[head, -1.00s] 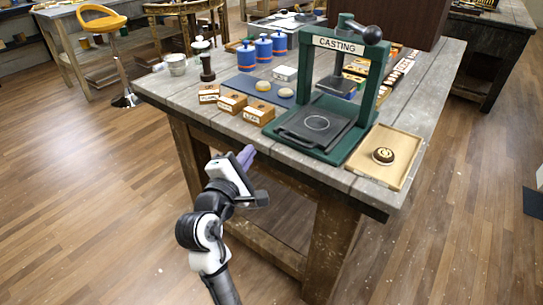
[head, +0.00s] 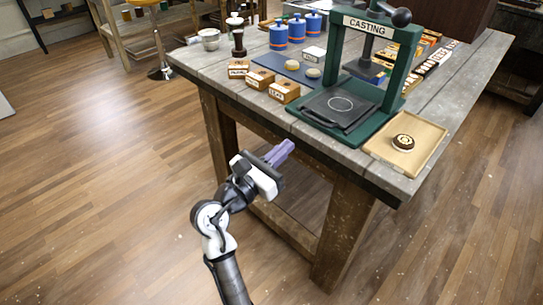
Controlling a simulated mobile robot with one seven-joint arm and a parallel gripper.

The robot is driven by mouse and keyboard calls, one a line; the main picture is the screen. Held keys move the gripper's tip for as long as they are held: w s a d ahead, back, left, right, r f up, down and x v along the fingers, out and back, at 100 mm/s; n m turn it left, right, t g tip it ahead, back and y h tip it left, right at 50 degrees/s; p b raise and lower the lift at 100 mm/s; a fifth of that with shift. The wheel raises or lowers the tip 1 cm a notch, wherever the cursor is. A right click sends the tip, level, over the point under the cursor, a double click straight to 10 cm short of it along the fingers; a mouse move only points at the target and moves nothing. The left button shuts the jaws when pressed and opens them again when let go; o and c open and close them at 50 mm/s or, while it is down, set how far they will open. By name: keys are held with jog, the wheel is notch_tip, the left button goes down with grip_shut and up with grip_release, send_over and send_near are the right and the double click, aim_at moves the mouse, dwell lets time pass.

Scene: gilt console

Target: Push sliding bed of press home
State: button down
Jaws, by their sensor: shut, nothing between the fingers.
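The green press (head: 347,68), labelled CASTING, stands upright on the wooden workbench with a black ball-ended lever at its top. Its dark sliding bed (head: 322,115), a flat plate marked with a pale ring, sticks out at the front of the green base, towards the bench's front edge. A handle bar runs along the bed's front. My gripper (head: 281,152) has purple fingers and is shut and empty. It is in front of the bench, below and left of the bed, apart from both.
A shallow wooden tray (head: 434,134) with a round brown-and-cream piece (head: 403,142) lies right of the press. Small labelled wooden blocks (head: 284,90), a blue mat (head: 290,67) and blue canisters (head: 278,36) stand to the left. The floor before the bench (head: 388,190) is clear.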

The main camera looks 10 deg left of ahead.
aim_at(317, 121)
jog(key=p+x, duration=0.1)
jog(key=x, duration=0.7)
jog(key=shift+s, duration=0.1)
jog(key=shift+w+d, duration=0.1)
jog(key=shift+w, duration=0.1)
jog(key=p+x, duration=0.2)
jog(key=x, duration=0.2)
jog(key=shift+f+p, duration=0.1)
jog(key=shift+p, duration=0.2)
jog(key=shift+w+d+f, duration=0.2)
jog(key=shift+w+d, duration=0.05)
jog(key=shift+w, duration=0.05)
jog(key=shift+s, duration=0.1)
